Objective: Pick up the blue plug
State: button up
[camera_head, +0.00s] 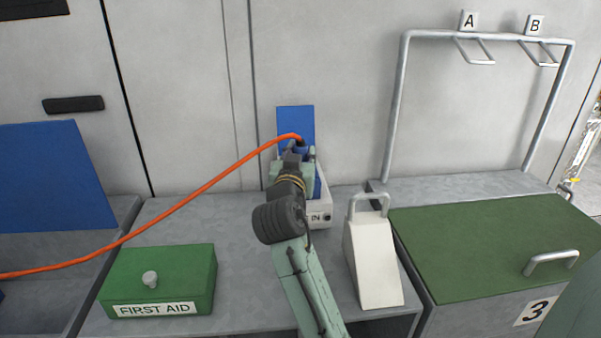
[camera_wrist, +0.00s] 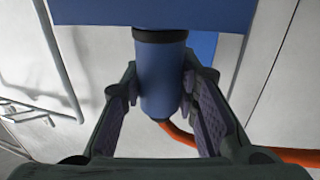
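The blue plug (camera_wrist: 161,85) is a blue cylinder with a black ring at its top end, in the middle of the wrist view. Its ringed end meets a wider blue block (camera_wrist: 150,12) above. An orange cable (camera_wrist: 180,134) leaves its other end. My gripper (camera_wrist: 160,88) has one finger on each side of the plug, and both fingertips appear to touch it. In the head view, my gripper (camera_head: 294,155) is at a white box (camera_head: 318,214) marked "IN" with an upright blue panel (camera_head: 295,120) behind. My arm hides most of the plug there.
The orange cable (camera_head: 190,196) runs in the air to the left edge. A green first-aid box (camera_head: 160,280) stands front left on the grey bench. A white wedge-shaped block with a handle (camera_head: 371,260) stands right of my arm. A green-lidded box (camera_head: 490,245) and metal rack (camera_head: 398,100) are further right.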

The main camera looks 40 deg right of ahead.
grip_shut()
